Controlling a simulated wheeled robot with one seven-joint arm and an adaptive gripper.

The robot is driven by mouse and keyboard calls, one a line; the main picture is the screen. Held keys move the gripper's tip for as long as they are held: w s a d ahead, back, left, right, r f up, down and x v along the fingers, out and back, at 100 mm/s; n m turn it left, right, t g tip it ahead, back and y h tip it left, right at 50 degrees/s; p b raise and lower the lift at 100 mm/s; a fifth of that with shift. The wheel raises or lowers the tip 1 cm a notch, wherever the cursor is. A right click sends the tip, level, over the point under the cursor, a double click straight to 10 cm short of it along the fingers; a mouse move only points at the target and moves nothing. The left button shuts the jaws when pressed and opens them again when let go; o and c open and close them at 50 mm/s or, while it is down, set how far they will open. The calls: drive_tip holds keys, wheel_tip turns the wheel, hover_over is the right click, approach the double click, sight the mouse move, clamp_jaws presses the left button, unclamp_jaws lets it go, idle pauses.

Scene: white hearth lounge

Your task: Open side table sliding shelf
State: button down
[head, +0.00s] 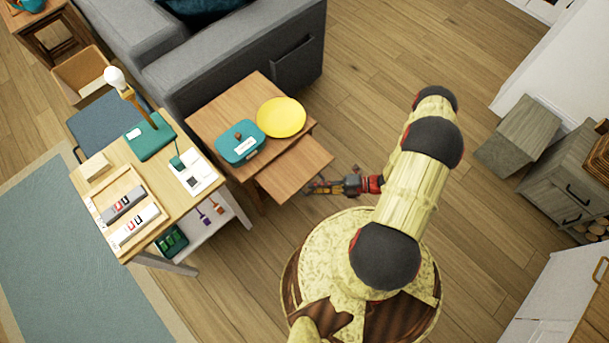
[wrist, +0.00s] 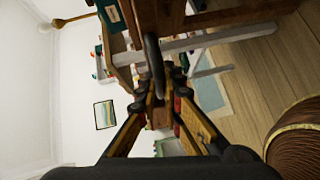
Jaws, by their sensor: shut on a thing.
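The wooden side table (head: 215,105) stands beside the grey sofa. Its sliding shelf (head: 293,168) sticks out from under the top, toward my base. My gripper (head: 312,187) is at the shelf's outer front edge, low beside it. In the wrist view my gripper (wrist: 160,82) has its fingers closed around a dark, curved handle (wrist: 154,55) on the shelf's front. The handle is hidden in the head view. A yellow plate (head: 281,117) and a teal box (head: 240,143) rest on the table top, clear of the shelf.
A wooden desk (head: 129,165) with a lamp (head: 122,88) and trays stands left of the side table. The grey sofa (head: 235,55) is behind. A grey step stool (head: 518,135) and a cabinet (head: 567,180) stand at right. Floor between is clear.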

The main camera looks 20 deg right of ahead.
drive_tip(key=shift+s+d, duration=0.25)
drive_tip(key=shift+s, duration=0.55)
drive_tip(key=shift+s+d, duration=0.25)
drive_tip(key=shift+s, duration=0.55)
drive_tip(key=c, duration=2.2)
unclamp_jaws()
drive_tip(key=shift+d, duration=0.1)
drive_tip(key=v, duration=1.1)
drive_tip(key=shift+s+d, duration=0.2)
drive_tip(key=shift+d, duration=0.15)
